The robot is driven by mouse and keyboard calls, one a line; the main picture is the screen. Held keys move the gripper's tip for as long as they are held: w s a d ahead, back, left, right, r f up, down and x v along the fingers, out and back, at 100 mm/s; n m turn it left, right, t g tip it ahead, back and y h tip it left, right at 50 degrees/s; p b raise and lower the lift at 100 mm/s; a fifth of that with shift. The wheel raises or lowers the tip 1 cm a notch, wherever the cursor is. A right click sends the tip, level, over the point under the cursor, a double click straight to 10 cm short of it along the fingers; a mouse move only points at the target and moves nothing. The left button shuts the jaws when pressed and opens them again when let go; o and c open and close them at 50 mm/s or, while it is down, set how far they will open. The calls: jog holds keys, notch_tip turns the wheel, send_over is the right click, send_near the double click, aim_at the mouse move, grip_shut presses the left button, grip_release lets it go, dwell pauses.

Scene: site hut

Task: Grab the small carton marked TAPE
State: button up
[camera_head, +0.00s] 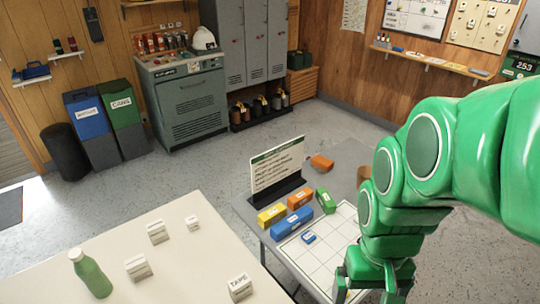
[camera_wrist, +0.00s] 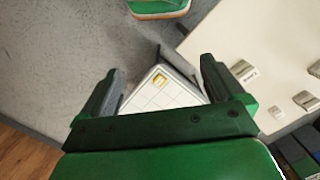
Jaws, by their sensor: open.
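The small white carton marked TAPE (camera_head: 240,287) stands upright on the cream table near its right edge, at the bottom of the head view. What seems to be the same carton (camera_wrist: 242,69) shows in the wrist view, right of the right finger, its label too small to read surely. My gripper (camera_head: 370,290) is open and empty, right of the carton and over the grey table with the white grid board. In the wrist view my gripper (camera_wrist: 160,70) has its two fingers wide apart, with the grid board (camera_wrist: 150,99) below between them.
Other white cartons (camera_head: 158,232) and a green bottle (camera_head: 91,274) stand on the cream table (camera_head: 45,235). The grey table holds a sign stand (camera_head: 277,166), a blue block (camera_head: 291,221), a yellow block (camera_head: 271,215) and other coloured blocks. A gap separates the tables.

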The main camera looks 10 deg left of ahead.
jog(key=w+a+f+n, duration=0.2)
jog(key=w+a+f, duration=0.2)
jog(key=w+a, duration=0.15)
jog(key=n+t, duration=0.2)
jog(key=n, duration=0.3)
send_near(240, 289)
jog(key=f, duration=0.1)
jog(key=w+f, duration=0.1)
jog(key=f, duration=0.1)
jog(key=w+f, duration=0.1)
jog(key=f, duration=0.1)
jog(key=shift+d+f, duration=0.25)
jog(key=shift+d, duration=0.1)
jog(key=shift+a+f, duration=0.25)
jog(key=shift+f, duration=0.05)
jog(key=shift+w+a+f, duration=0.1)
jog(key=shift+a+f, duration=0.05)
jog(key=shift+f, duration=1.75)
jog(key=shift+a+f, duration=0.15)
jog(key=shift+f, duration=1.8)
jog(key=shift+c, duration=0.3)
jog(key=c, duration=1)
